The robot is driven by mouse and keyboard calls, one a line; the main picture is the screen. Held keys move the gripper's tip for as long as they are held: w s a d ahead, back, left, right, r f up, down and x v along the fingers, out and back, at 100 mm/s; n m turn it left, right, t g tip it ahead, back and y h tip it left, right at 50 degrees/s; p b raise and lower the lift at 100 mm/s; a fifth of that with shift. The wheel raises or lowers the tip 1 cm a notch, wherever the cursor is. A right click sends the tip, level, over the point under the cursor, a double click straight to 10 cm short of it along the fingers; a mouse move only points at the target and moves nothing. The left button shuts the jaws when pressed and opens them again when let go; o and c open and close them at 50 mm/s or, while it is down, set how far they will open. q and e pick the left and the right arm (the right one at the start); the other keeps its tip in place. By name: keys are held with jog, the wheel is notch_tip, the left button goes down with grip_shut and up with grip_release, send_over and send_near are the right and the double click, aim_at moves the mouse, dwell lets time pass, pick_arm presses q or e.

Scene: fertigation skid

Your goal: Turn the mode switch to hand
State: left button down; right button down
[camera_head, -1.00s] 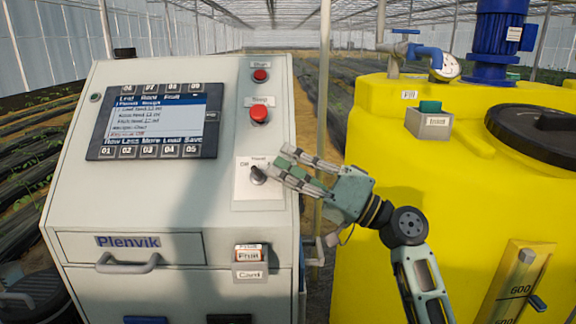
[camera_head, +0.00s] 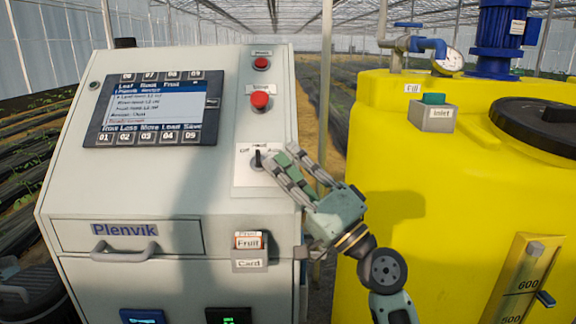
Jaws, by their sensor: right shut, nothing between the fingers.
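The mode switch (camera_head: 258,158) is a small black knob on a white plate (camera_head: 262,178) on the sloped face of the grey cabinet. In the head view its handle looks about upright, below the middle label; the small labels are blurred, with one at the left looking like "Off". My right gripper (camera_head: 281,156) comes in from the lower right, fingers pointing up and left. It is shut and empty, its fingertips just right of the knob. I cannot tell whether they touch it. My left gripper is not in view.
Two red buttons (camera_head: 260,100) sit above the switch, and a screen (camera_head: 150,110) is at the left. A card holder (camera_head: 250,252) and a drawer handle (camera_head: 124,252) are lower on the cabinet. A yellow tank (camera_head: 430,220) stands close on the right.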

jog(key=shift+s+a+f+m+t+h, duration=0.1)
jog(key=shift+f+m+t+h, duration=0.05)
jog(key=shift+m+t+h, duration=0.25)
jog(key=shift+s+a+f+m+t+h, duration=0.1)
jog(key=shift+m+t+h, duration=0.2)
jog(key=shift+t, duration=0.2)
jog(key=shift+s+d+f+m+t+h, duration=0.1)
jog(key=shift+d+f+m+t+h, duration=0.05)
jog(key=shift+d+m+t+h, duration=0.15)
jog(key=shift+s+d+f+m+t+h, duration=0.1)
jog(key=shift+m+t+h, duration=0.1)
jog(key=shift+m+t, duration=0.2)
jog(key=shift+s+a+b, duration=0.3)
jog(key=shift+a+b, duration=0.05)
jog(key=shift+a, duration=0.2)
jog(key=shift+s+f, duration=0.1)
jog(key=shift+f, duration=0.05)
